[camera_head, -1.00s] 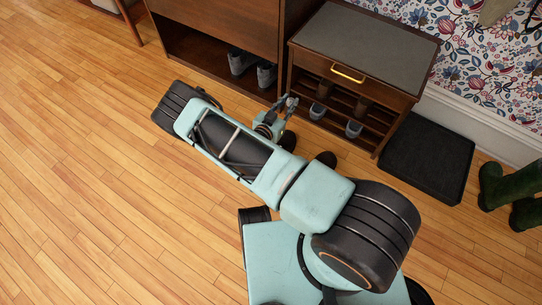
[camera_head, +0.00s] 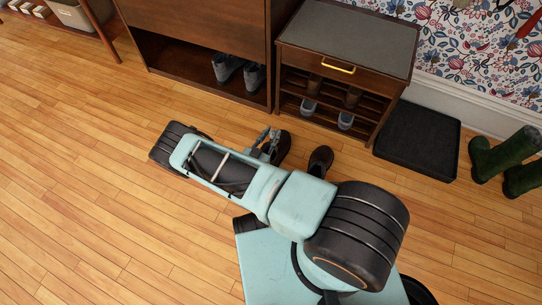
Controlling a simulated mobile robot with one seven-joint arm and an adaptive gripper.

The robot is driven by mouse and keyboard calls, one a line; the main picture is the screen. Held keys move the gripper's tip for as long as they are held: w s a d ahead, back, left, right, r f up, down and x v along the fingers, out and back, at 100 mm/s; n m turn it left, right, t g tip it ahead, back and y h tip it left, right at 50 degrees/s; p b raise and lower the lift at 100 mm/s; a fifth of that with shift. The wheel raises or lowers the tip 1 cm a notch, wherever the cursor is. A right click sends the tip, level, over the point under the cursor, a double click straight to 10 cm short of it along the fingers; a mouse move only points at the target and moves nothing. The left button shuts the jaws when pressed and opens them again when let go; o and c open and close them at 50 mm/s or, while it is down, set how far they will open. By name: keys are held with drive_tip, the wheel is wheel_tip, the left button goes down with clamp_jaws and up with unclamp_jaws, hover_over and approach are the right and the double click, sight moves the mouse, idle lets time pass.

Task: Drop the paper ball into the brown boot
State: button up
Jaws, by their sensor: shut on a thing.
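My gripper (camera_head: 267,145) is low over the floor in front of the shoe rack, partly hidden by my arm. It is shut, but what it holds is too small and covered to make out; no paper ball shows elsewhere. A dark brown boot or shoe (camera_head: 320,160) stands on the floor right of my gripper. A second dark one (camera_head: 284,147) is just beside or behind the fingers, partly covered. I cannot tell whether the gripper touches it.
The shoe rack (camera_head: 345,40) with a grey top holds several shoes. Grey shoes (camera_head: 254,77) sit in the left cabinet. A black tray (camera_head: 418,140) and green boots (camera_head: 498,155) are at right. The wooden floor at left (camera_head: 70,180) is clear.

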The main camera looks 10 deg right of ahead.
wheel_tip(320, 180, down, 6)
drive_tip(key=b, duration=0.4)
drive_tip(key=shift+r, duration=0.1)
drive_tip(key=o, duration=1)
drive_tip(key=v, duration=0.7)
drive_tip(key=shift+s+a, duration=0.15)
drive_tip(key=shift+a, duration=0.05)
